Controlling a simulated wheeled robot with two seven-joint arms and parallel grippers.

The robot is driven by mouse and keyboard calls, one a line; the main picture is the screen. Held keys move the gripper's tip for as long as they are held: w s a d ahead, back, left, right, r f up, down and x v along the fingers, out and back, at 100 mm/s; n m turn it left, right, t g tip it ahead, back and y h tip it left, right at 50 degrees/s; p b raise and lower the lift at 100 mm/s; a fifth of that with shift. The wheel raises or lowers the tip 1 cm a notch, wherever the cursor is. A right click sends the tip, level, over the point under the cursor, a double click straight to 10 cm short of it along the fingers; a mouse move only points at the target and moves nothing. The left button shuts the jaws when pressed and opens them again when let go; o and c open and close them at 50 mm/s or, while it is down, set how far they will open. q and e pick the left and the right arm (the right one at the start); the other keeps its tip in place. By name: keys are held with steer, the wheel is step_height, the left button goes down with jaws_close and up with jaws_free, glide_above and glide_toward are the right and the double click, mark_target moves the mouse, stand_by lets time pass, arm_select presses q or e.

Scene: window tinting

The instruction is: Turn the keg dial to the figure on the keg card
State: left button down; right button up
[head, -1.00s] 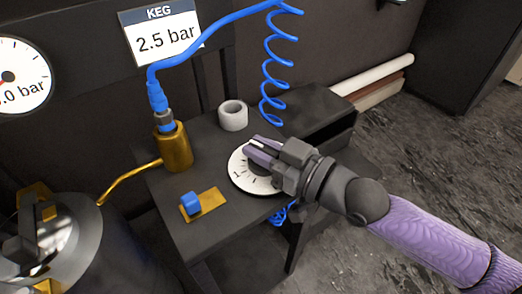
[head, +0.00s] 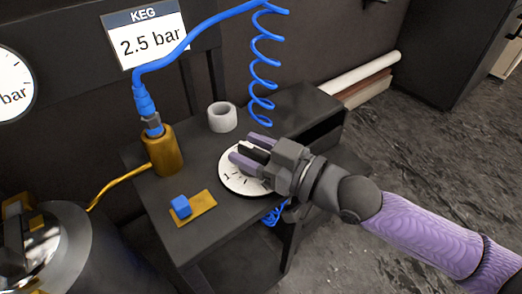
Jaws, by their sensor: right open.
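The keg card (head: 152,40) on the dark board at upper left reads 2.5 bar. The keg dial is a round white disc (head: 231,180) with dark figures on top of the dark bench; my gripper covers much of it. My right gripper (head: 246,152) is over the dial from the right, its purple fingers apart. A dark part shows between the fingers; I cannot tell whether they touch it. The figure the dial points to is hidden. A gauge (head: 10,85) is cut off at the left edge, with only "bar" readable. My left gripper is not in view.
A brass fitting (head: 162,152) with a blue hose (head: 178,58) stands on the bench (head: 170,205). A blue knob (head: 181,206) on a brass plate and a roll of white tape (head: 222,117) are near the dial. A metal keg (head: 70,250) stands at lower left.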

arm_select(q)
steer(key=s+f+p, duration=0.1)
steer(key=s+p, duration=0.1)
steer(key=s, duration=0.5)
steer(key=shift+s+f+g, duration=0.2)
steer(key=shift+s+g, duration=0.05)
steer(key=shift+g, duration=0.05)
arm_select(e)
steer(key=v, duration=0.9)
steer(key=shift+s+d, duration=0.2)
steer(key=shift+d, duration=0.05)
